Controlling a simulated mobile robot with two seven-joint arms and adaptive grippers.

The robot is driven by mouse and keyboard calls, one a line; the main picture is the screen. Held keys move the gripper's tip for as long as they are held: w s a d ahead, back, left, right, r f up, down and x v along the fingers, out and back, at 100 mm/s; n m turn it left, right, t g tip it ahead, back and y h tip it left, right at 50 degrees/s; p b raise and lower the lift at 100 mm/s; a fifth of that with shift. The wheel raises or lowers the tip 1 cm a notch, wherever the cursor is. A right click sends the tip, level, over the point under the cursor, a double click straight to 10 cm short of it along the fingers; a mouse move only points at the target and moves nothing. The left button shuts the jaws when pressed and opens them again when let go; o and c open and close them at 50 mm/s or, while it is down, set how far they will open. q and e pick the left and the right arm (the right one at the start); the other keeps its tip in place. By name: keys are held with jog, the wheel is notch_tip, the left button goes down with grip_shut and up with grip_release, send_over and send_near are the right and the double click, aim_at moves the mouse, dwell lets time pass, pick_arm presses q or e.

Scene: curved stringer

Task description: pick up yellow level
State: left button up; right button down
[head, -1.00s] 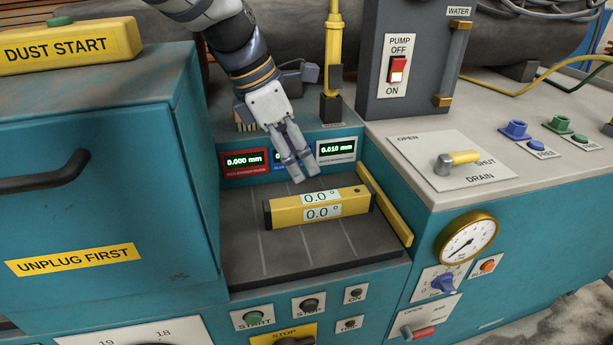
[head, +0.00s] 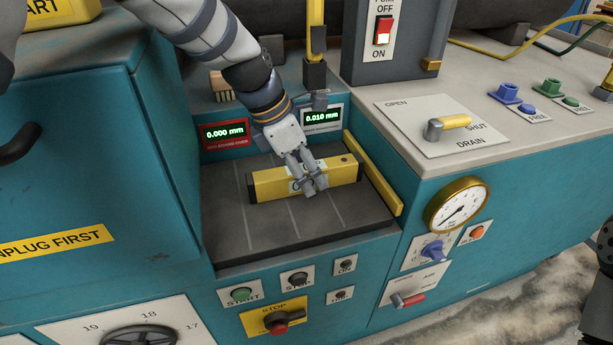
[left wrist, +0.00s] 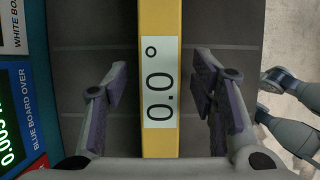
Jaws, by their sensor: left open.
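The yellow level (head: 272,184) lies on the dark grey plate (head: 245,235) in the recess of the teal machine. My left gripper (head: 311,184) is over the level's middle and hides part of its display in the head view. In the left wrist view, the level (left wrist: 160,30) runs top to bottom between the two fingers of my left gripper (left wrist: 158,100). The fingers are open, with a gap on each side of the level.
A yellow bar (head: 372,175) runs along the recess's right edge. Readouts (head: 226,134) line its back wall. A teal cabinet (head: 100,160) stands left. A drain valve panel (head: 440,125) and gauge (head: 457,205) are right. Buttons (head: 298,279) sit in front. The plate's front is clear.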

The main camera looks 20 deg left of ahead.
pick_arm(q)
jog(key=shift+r, duration=0.1)
jog(key=shift+c, duration=0.6)
grip_shut()
